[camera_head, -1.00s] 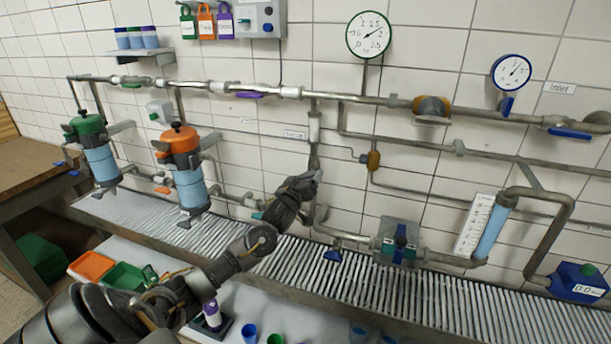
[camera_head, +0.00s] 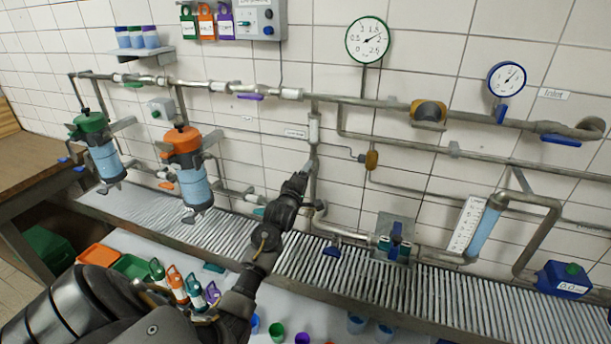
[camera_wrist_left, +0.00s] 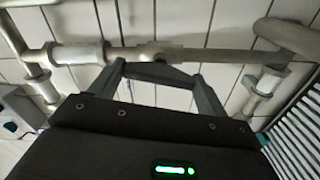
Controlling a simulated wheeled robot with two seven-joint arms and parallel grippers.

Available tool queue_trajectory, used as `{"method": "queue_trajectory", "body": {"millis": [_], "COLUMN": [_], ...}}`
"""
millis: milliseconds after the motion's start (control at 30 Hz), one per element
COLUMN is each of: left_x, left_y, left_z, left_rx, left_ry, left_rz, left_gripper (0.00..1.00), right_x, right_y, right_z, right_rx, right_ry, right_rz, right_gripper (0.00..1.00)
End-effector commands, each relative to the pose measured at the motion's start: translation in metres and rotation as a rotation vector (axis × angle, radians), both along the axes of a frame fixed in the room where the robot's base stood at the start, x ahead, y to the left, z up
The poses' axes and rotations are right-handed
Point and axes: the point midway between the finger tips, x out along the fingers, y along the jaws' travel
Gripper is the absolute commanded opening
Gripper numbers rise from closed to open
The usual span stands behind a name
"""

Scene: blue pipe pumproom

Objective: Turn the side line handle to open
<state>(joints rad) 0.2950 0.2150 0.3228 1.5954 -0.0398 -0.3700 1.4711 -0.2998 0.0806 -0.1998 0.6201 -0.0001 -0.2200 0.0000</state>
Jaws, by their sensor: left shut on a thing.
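My left gripper (camera_head: 303,177) reaches in from the lower left and lies at the vertical grey pipe (camera_head: 314,152) of the side line, below its white fitting (camera_head: 314,127). In the left wrist view, its two dark fingers (camera_wrist_left: 162,80) stand in front of a grey pipe (camera_wrist_left: 150,53) with a short grey piece between them. The gripper is shut on what appears to be the side line handle. The handle is mostly hidden by the gripper in the head view, and its angle cannot be told. My right gripper is not in view.
Blue handles (camera_head: 562,141) and a purple handle (camera_head: 250,97) sit on the upper pipe. A brass valve (camera_head: 371,160) is right of the gripper. A slatted tray (camera_head: 455,290) runs below. Padlocks (camera_head: 177,284), trays (camera_head: 98,255) and cups (camera_head: 357,322) are on the bench in front.

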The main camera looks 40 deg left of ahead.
Motion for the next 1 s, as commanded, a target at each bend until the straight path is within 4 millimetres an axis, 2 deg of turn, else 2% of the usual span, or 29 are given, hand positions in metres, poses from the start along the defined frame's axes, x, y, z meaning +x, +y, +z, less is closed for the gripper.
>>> {"method": "queue_trajectory", "body": {"millis": [400, 1000], "left_x": [0.0000, 0.0000], "left_y": [-0.0001, 0.0003], "left_z": [0.0000, -0.0003], "left_rx": [-0.201, -0.239], "left_ry": [-0.068, -0.083], "left_rz": [0.001, 0.001], "left_gripper": [0.54, 0.54], "right_x": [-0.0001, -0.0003], "right_y": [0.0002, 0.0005], "right_z": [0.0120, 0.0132], "right_rx": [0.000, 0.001], "right_ry": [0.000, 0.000], "right_rz": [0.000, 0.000], "right_gripper": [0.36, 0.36]}}
